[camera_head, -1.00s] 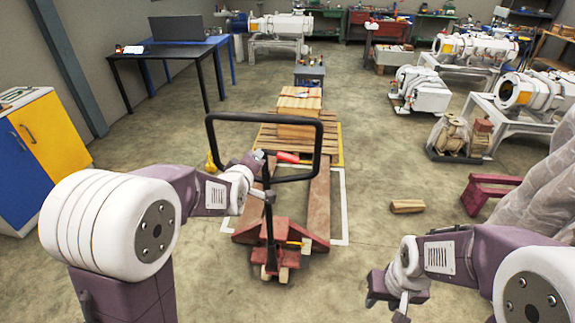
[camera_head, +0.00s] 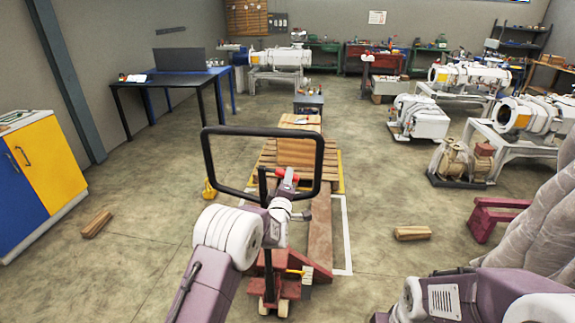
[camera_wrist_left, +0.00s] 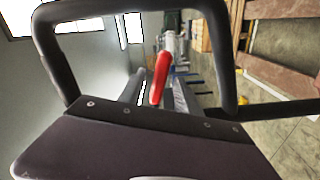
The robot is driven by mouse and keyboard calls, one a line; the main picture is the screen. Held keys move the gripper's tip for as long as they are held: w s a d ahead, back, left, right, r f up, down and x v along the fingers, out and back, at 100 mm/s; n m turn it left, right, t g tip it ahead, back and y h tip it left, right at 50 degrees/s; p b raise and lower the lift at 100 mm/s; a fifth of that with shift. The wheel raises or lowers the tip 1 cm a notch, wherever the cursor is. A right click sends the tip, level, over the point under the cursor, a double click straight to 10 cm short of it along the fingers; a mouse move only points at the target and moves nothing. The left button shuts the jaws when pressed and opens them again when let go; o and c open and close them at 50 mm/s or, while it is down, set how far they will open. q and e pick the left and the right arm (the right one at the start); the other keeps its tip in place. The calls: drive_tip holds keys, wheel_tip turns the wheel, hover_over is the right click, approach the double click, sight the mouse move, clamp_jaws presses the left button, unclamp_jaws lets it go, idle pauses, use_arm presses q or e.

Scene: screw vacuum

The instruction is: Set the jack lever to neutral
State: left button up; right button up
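The pallet jack's black handle loop (camera_head: 318,160) stands upright in front of me in the head view. The red jack lever (camera_head: 289,175) shows inside the loop's lower part; in the left wrist view the lever (camera_wrist_left: 161,77) is a red bar framed by the handle loop (camera_wrist_left: 228,60). My left gripper (camera_head: 287,185) is at the loop's lower part, close to the lever. In the left wrist view its grey fingers (camera_wrist_left: 157,92) look apart, with the lever appearing between them; contact cannot be told. My right gripper is below the head view's frame; only its arm shows.
The jack's red base (camera_head: 280,287) stands below the handle, with a wooden pallet (camera_head: 268,160) on its forks beyond. Wood blocks lie on the floor at left (camera_head: 96,225) and right (camera_head: 412,233). A blue and yellow cabinet (camera_head: 50,165) stands at left. Floor around is mostly clear.

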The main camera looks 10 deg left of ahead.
use_arm(q)
drive_tip(key=shift+w+f, duration=0.1)
drive_tip(key=shift+w, duration=1.45)
drive_tip(key=shift+s, duration=0.1)
clamp_jaws()
